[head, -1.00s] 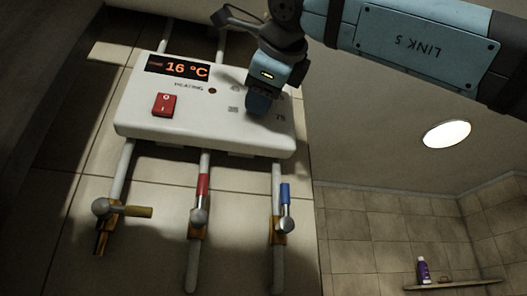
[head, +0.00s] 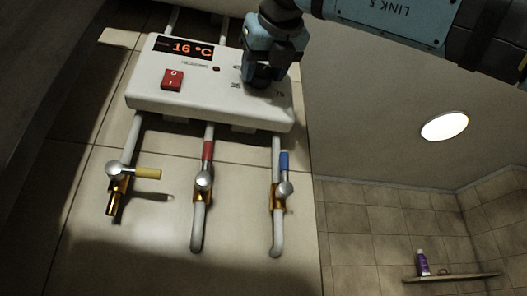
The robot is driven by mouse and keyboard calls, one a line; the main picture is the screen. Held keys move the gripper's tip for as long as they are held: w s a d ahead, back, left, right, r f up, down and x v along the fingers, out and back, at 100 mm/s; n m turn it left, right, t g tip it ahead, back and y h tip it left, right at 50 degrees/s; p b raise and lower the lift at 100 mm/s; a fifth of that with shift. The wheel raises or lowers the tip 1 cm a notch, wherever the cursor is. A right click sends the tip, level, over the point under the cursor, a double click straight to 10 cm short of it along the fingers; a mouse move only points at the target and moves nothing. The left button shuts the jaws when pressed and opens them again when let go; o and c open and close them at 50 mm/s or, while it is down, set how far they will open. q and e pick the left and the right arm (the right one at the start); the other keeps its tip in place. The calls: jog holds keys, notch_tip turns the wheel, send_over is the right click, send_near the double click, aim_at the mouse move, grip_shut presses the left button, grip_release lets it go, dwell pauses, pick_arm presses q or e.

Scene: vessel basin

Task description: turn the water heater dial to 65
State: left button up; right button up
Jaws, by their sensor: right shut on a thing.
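The white water heater (head: 150,92) hangs on the tiled wall, with an orange display (head: 184,47) reading 16 °C. A red rocker switch (head: 172,79) sits on its left part. My right gripper (head: 261,80) is at the right part of the heater's front, shut on the dark dial (head: 262,84). The gripper covers most of the dial and of the printed numbers, so the dial's setting cannot be read. My left gripper is not in view.
Below the heater are pipes with a yellow-handled valve (head: 147,173), a red-handled valve (head: 208,151) and a blue-handled valve (head: 284,161). A shelf (head: 455,277) with a purple bottle (head: 421,263) is far right. A round lamp (head: 445,126) is on the ceiling.

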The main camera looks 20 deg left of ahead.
jog(key=shift+f+m, duration=0.15)
jog(key=shift+m, duration=0.35)
jog(key=m+b, duration=0.1)
jog(key=m, duration=0.1)
jog(key=shift+m, duration=0.4)
pick_arm(q)
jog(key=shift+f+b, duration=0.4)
jog(key=shift+b, duration=0.05)
pick_arm(e)
jog(key=shift+m, duration=0.6)
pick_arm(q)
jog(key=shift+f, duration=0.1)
pick_arm(e)
jog(key=o, duration=0.9)
jog(key=shift+o, duration=0.2)
pick_arm(q)
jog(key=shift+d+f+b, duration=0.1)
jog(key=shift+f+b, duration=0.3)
jog(key=shift+b, duration=0.8)
pick_arm(e)
jog(key=v, duration=1.4)
